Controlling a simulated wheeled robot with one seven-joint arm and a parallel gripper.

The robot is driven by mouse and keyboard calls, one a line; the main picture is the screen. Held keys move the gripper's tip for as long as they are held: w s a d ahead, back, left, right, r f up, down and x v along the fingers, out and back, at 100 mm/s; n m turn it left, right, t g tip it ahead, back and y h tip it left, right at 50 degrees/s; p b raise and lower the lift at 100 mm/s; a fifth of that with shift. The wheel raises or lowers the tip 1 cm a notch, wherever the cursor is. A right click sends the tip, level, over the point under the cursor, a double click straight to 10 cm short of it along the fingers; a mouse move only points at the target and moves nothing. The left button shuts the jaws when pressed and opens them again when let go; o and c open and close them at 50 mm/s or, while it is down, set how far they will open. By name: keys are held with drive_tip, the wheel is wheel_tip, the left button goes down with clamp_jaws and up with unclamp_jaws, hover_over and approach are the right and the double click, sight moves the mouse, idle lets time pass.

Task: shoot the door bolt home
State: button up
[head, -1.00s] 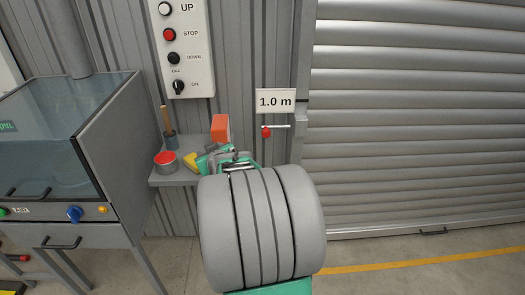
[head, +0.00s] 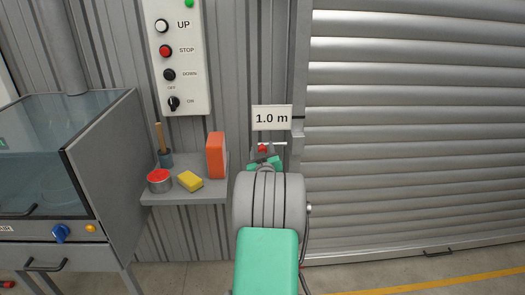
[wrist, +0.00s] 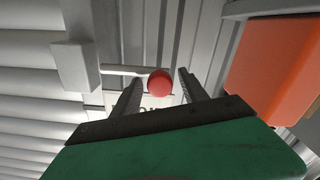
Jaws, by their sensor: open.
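The door bolt is a thin pale rod (head: 276,143) with a red knob (head: 262,148), on the wall below the "1.0 m" sign in the head view. Its right end lies close to a grey block (head: 297,140) at the shutter's edge. In the wrist view the red knob (wrist: 160,82) shows between the finger ends of my gripper (wrist: 161,79), which is open. The rod (wrist: 120,70) runs left toward the grey block (wrist: 75,65); I cannot tell whether it enters. My arm hides part of the gripper (head: 263,158) in the head view.
A shelf (head: 185,198) left of my arm holds an orange block (head: 216,155), a yellow sponge (head: 190,181), a red-topped tin (head: 159,181) and a brush (head: 163,150). The orange block looms close in the wrist view (wrist: 280,75). The roller shutter (head: 415,130) fills the right.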

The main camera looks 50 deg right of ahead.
drive_tip(key=shift+c, duration=0.2)
clamp_jaws()
idle(1.1)
